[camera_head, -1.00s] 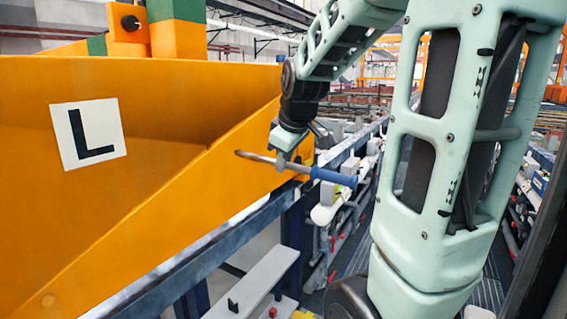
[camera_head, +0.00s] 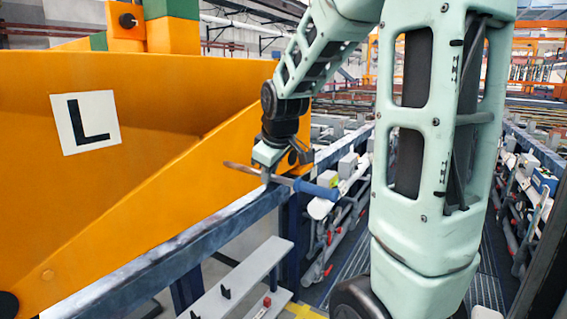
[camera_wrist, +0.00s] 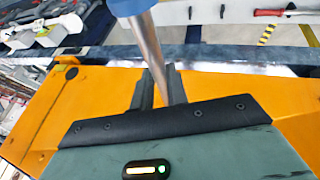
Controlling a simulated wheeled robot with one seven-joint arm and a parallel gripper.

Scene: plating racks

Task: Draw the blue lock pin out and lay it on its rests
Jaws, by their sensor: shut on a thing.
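The lock pin has a blue handle (camera_head: 318,189) and a bare metal shaft (camera_head: 240,169). In the wrist view, the shaft (camera_wrist: 150,45) runs between my gripper's fingers (camera_wrist: 158,88), with the blue handle (camera_wrist: 130,6) at the top edge. A pale shelf (camera_head: 245,280) with small dark upright brackets (camera_head: 225,293) is below; I cannot tell whether these are the rests.
The large orange plate marked L (camera_head: 140,150) fills the left. A dark blue beam (camera_head: 190,240) runs under it, below the pin. A small red piece (camera_head: 267,302) sits by the shelf. In the wrist view, a red-handled tool (camera_wrist: 270,12) lies on the pale shelf.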

